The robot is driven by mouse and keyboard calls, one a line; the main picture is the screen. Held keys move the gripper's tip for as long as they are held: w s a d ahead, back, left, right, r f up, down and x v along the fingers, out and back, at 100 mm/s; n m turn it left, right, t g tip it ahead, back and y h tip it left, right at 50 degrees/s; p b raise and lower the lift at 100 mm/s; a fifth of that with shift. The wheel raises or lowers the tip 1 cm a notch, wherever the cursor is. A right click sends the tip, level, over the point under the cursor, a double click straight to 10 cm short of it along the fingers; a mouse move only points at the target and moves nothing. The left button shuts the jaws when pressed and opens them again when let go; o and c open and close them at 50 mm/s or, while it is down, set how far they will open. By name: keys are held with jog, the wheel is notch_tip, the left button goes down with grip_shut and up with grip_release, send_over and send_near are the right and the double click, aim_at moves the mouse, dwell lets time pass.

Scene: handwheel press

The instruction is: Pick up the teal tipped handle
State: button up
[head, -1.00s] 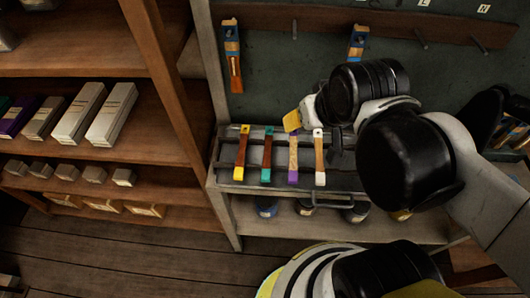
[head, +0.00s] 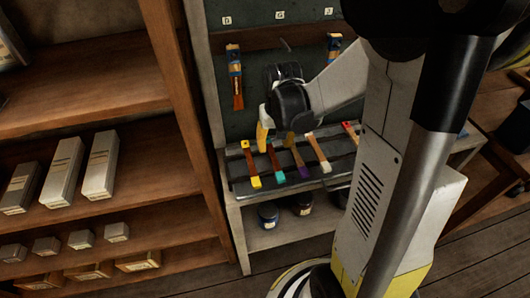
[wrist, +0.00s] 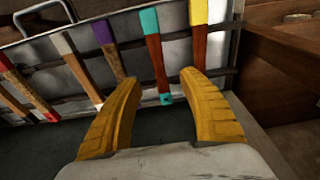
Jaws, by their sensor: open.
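The teal tipped handle (head: 275,162) has a brown wooden middle and teal ends. It lies on the slatted rack between the yellow tipped handle (head: 250,165) and the purple tipped handle (head: 297,157). In the wrist view the teal tipped handle (wrist: 153,52) points down between my fingertips, its lower teal end level with them. My gripper (wrist: 161,84) is open and empty, with yellow fingers. The yellow tipped handle (wrist: 199,30) is just beyond the right fingertip. In the head view my gripper (head: 264,132) is at the far ends of these handles; the gap is unclear.
White tipped (head: 318,152) and red tipped (head: 350,132) handles lie further right on the rack. A wooden shelf unit (head: 190,130) with boxes stands at left. Brushes hang on the back board (head: 260,40). Jars (head: 268,215) stand on the shelf below.

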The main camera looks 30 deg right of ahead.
aim_at(273, 157)
jog(key=f+b, duration=0.1)
jog(key=f, duration=0.1)
jog(key=f+b, duration=0.1)
jog(key=f, duration=0.1)
jog(key=f+b, duration=0.1)
jog(key=f, duration=0.2)
jog(key=shift+w+d, duration=0.15)
jog(key=shift+w, duration=0.25)
jog(key=shift+r, duration=0.15)
grip_shut()
